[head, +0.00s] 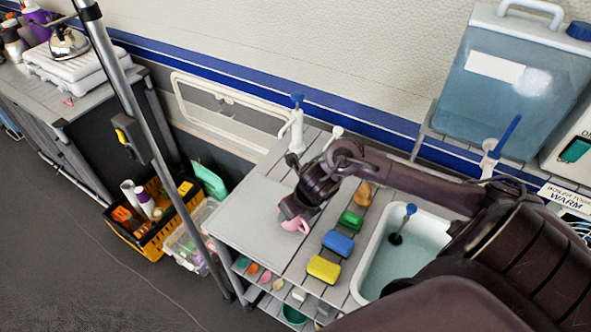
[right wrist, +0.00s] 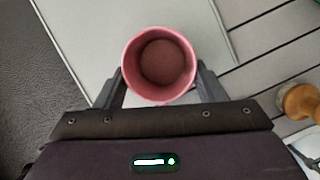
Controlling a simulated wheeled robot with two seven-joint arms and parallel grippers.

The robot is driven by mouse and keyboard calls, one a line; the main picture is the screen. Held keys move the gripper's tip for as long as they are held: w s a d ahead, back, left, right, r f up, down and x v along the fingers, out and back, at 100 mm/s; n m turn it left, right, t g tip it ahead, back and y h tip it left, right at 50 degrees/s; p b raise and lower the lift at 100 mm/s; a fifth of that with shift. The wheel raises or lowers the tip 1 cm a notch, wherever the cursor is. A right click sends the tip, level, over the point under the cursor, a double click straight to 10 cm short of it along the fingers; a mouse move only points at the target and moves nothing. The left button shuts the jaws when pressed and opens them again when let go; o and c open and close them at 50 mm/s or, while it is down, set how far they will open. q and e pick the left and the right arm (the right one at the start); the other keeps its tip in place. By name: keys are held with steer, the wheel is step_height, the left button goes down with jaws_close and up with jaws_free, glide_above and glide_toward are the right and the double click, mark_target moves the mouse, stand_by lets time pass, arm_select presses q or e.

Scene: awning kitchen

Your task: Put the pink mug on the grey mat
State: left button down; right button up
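The pink mug (head: 297,224) is at the tip of my right arm in the head view. In the right wrist view the mug (right wrist: 160,65) is upright, its open mouth facing the camera and its inside empty. My right gripper (right wrist: 162,85) has one finger on each side of the mug and is shut on it. The gripper (head: 295,212) partly hides the mug in the head view. The grey mat (head: 250,205) lies flat on the slatted counter, and the mug is over its right part. I cannot tell whether the mug touches it. My left gripper is not in view.
Yellow (head: 323,269), blue (head: 338,243) and green (head: 351,220) sponges and a wooden-handled brush (head: 362,194) lie right of the mat. A sink (head: 419,258) is farther right. A white tap (head: 296,130) stands behind the mat. The mat's left part is clear.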

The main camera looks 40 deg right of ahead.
steer(key=o, duration=0.4)
steer(key=shift+o, duration=0.2)
steer(key=shift+r, duration=0.2)
steer(key=v, duration=1.2)
steer(key=shift+p, duration=0.3)
steer(key=shift+f, duration=0.1)
